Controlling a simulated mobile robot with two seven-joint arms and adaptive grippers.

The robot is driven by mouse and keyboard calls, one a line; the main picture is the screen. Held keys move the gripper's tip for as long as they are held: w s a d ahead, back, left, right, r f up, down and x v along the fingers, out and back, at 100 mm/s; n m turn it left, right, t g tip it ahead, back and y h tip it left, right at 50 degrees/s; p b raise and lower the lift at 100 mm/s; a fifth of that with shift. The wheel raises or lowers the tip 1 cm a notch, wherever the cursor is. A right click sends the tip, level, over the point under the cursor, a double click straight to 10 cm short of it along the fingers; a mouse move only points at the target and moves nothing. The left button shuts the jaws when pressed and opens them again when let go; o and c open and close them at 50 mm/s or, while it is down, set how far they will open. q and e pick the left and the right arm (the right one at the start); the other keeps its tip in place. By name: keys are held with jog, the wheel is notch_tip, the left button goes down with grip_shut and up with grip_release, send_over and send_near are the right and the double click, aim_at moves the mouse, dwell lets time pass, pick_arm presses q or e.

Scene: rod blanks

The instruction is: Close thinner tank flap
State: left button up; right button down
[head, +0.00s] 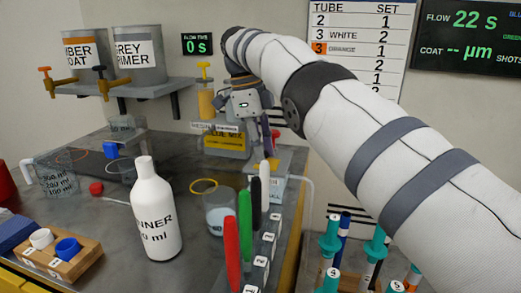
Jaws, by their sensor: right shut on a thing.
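A white bottle (157,215) labelled as thinner stands upright on the bench, apart from the gripper. My left gripper is not in view.
Amber and grey primer tanks (138,58) with taps stand on a wall shelf. Upright coloured markers (245,225), a clear beaker (220,214) and a wooden block (62,262) crowd the front. Teal-capped tubes (330,238) stand at lower right. Some bench beside the bottle is bare.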

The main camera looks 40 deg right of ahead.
jog(key=shift+s+f, duration=0.1)
jog(key=shift+f, duration=0.15)
jog(key=c, duration=1.5)
grip_release()
jog(key=shift+r, duration=0.1)
jog(key=shift+r, duration=0.1)
